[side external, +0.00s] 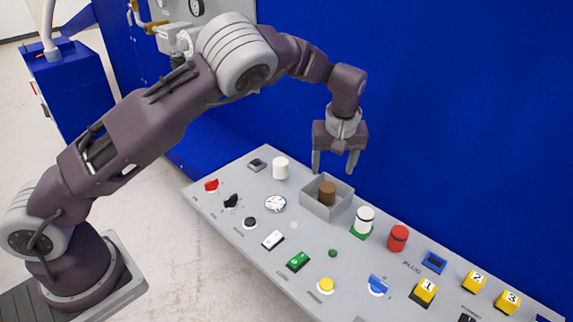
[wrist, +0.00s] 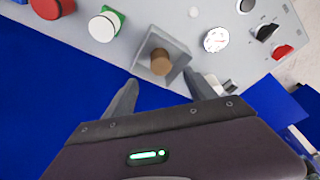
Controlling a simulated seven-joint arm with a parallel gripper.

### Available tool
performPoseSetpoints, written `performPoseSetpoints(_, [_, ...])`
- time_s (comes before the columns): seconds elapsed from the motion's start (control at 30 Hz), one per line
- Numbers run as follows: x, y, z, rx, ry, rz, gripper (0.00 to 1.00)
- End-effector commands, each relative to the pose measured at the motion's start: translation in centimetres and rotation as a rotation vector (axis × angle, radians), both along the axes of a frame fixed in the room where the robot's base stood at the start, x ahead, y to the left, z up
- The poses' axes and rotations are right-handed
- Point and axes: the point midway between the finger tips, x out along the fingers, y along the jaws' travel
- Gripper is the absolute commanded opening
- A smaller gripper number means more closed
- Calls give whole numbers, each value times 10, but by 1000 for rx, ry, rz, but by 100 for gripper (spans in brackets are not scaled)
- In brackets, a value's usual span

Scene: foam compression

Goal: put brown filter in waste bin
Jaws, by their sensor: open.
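The brown filter (side external: 327,191) is a short upright cylinder inside a small grey open-topped box (side external: 341,207) on the panel. In the wrist view the brown filter (wrist: 160,63) shows within the box, ahead of my fingers. My gripper (side external: 335,172) is open and empty, pointing down just above the box. Its two fingers are spread in the wrist view (wrist: 158,92), with the filter seen beyond the gap between them. I cannot tell for certain which thing is the waste bin.
The grey panel (side external: 265,233) carries several knobs and switches. A white cylinder (side external: 280,168) stands left of the box. A white cylinder on a green base (side external: 363,220) and a red knob (side external: 397,238) stand to its right. A blue wall (side external: 450,110) rises behind.

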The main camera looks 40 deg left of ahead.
Motion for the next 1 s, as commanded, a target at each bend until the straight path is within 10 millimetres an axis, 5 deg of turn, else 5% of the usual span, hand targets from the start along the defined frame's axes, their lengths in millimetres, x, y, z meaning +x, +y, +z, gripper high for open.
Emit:
performPoseSetpoints(0.17, [-2,2,6,-9,-1,0,65])
performPoseSetpoints(0.27, [-18,13,43,-68,-6,-7,65])
performPoseSetpoints(0.47, [-119,34,160,-232,-54,-182,65])
performPoseSetpoints(0.6, [-228,39,213,-222,-142,-421,65])
performPoseSetpoints(0.7, [-301,41,218,-126,-196,-589,65])
performPoseSetpoints(0.8, [-350,44,206,-10,-223,-704,65])
performPoseSetpoints(1.0, [-383,49,189,99,-228,-785,65])
